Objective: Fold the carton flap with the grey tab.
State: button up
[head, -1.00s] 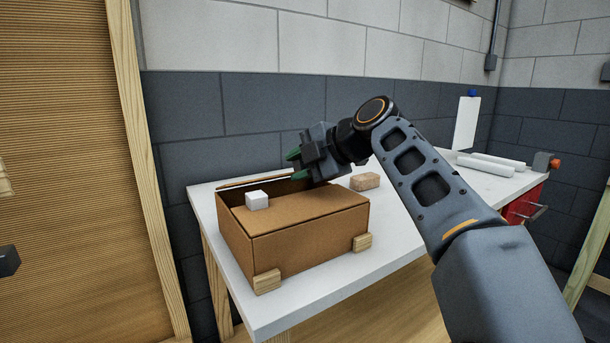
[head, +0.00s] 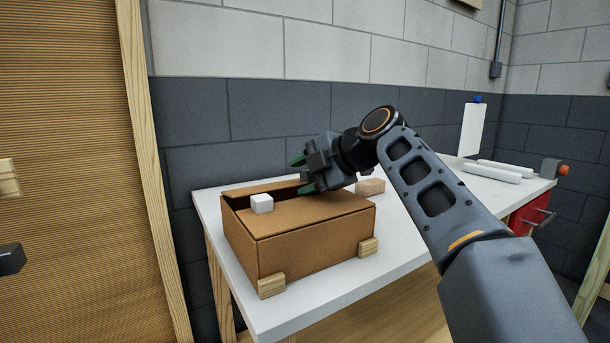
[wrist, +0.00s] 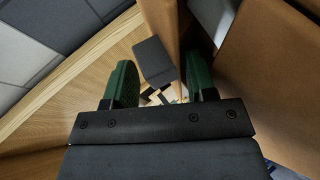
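The brown carton (head: 312,238) stands on the white table. Its near flap (head: 315,212) lies almost flat, and the far flap (head: 262,188) slants over the dark opening. My gripper (head: 301,174) is at the carton's far side, by the far flap. In the wrist view, the grey tab (wrist: 153,60) sits on a brown flap (wrist: 163,20) and lies between the two green fingers of my gripper (wrist: 160,82). The fingers are apart; the right finger is close to the flap, but I cannot tell if it touches.
Wooden blocks (head: 271,287) stand against the carton's front corners. A tan block (head: 371,187) lies behind the carton. White rolls (head: 492,171), a white bottle (head: 471,128) and a red vise-like part (head: 530,213) are at right.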

jog(key=shift+s+d+r, duration=0.2)
jog(key=shift+d+r, duration=0.15)
jog(key=shift+d, duration=0.05)
jog(key=p+v, duration=0.3)
jog(key=v, duration=0.9)
jog(key=shift+s+d+r, duration=0.2)
jog(key=shift+d, duration=0.05)
